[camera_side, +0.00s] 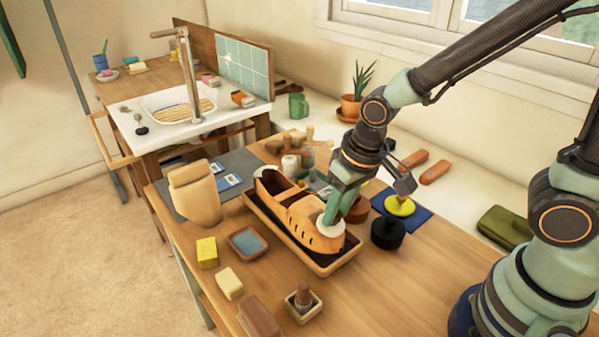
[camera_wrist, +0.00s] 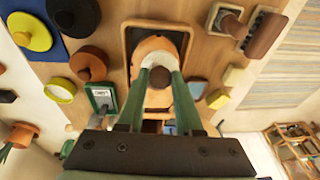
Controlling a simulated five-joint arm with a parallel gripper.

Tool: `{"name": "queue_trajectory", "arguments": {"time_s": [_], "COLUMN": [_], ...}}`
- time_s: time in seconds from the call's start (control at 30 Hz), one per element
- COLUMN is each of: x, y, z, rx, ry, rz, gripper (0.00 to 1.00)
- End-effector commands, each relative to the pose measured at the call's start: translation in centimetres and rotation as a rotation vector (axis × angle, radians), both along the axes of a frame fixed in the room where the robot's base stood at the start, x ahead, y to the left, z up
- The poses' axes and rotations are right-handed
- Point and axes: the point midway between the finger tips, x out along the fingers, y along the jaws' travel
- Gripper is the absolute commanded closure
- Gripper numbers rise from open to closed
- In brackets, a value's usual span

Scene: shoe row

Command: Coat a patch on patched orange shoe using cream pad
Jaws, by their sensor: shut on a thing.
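The orange shoe (camera_side: 297,217) lies in a wooden tray with a dark bed (camera_side: 316,268), its toe toward the right front. Dark marks show along its side; I cannot make out a patch clearly. My gripper (camera_side: 333,212) is over the toe, fingers pointing down, shut on the cream pad (camera_side: 328,228). The pad is at the top of the toe, touching or just above it; I cannot tell which. In the wrist view, the fingertips (camera_wrist: 160,78) close on a dark knob, with the pale pad (camera_wrist: 158,59) beyond it, covering part of the orange toe (camera_wrist: 152,44).
A black round pad (camera_side: 387,233) and a yellow one (camera_side: 400,206) stand right of the tray. A yellow sponge (camera_side: 207,252), a blue-filled dish (camera_side: 247,243) and a brown brush (camera_side: 259,321) lie at the front left. A beige shoe form (camera_side: 194,194) stands behind left.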

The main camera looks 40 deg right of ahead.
Motion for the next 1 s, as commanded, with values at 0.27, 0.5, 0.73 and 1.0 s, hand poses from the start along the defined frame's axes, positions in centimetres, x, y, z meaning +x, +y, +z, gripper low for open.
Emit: {"name": "queue_trajectory", "arguments": {"time_s": [0.27, 0.5, 0.73, 1.0], "x": [0.03, 0.04, 0.11, 0.22], "y": [0.01, 0.00, 0.01, 0.02], "z": [0.02, -0.06, -0.31, -0.58], "rx": [0.000, 0.000, 0.000, 0.000], "ry": [0.000, 0.000, 0.001, -0.001], "rz": [0.000, 0.000, 0.000, 0.000], "gripper": [1.00, 1.00, 1.00, 1.00]}}
